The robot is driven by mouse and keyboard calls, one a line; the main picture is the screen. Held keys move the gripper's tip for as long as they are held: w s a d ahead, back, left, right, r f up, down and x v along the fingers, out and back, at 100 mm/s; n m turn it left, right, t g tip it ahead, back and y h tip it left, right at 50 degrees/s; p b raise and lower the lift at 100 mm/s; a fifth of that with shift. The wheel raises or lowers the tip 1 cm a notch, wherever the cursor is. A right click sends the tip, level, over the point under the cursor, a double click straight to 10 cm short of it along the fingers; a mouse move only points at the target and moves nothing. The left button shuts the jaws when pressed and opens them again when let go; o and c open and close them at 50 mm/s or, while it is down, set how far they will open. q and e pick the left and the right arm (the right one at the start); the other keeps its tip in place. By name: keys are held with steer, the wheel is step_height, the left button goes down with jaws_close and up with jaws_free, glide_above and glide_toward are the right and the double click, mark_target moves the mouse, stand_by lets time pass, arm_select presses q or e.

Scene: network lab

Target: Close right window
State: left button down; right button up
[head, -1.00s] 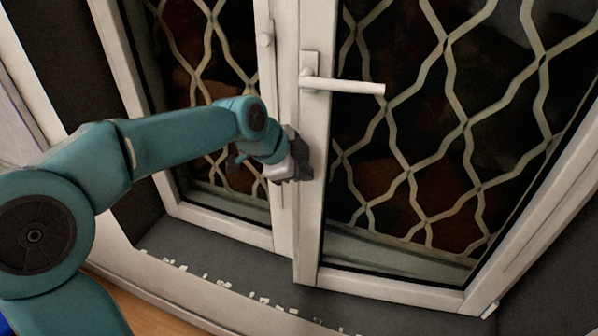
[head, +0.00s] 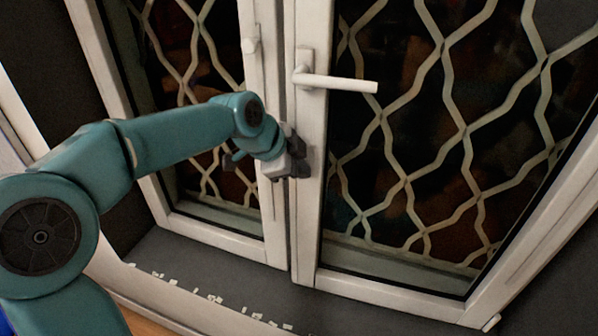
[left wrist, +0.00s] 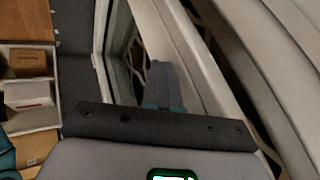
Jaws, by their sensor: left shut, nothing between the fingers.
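The right window (head: 311,235) has a white frame, dark glass with a pale lattice behind it, and a white lever handle (head: 335,83) pointing right. A narrow dark gap runs between its left edge and the left window (head: 268,215); I cannot tell whether it sits flush. My left gripper (head: 303,165) is at that left edge, below the handle, with its fingertips against or very close to the frame. In the left wrist view its fingers (left wrist: 162,82) are together and empty, beside a white frame part (left wrist: 210,85). My right gripper is not in view.
A dark grey sill (head: 225,265) with small white marks runs below the windows. A dark wall stands beyond the right side of the frame. In the left wrist view, a white open box (left wrist: 32,118) holding smaller boxes is at the left.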

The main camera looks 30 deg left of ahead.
arm_select(q)
steer(key=w, duration=0.1)
steer(key=w+a, duration=0.1)
steer(key=w+p, duration=0.1)
steer(key=shift+w+a+r, duration=0.2)
steer(key=shift+r, duration=0.2)
steer(key=shift+s+d, duration=0.1)
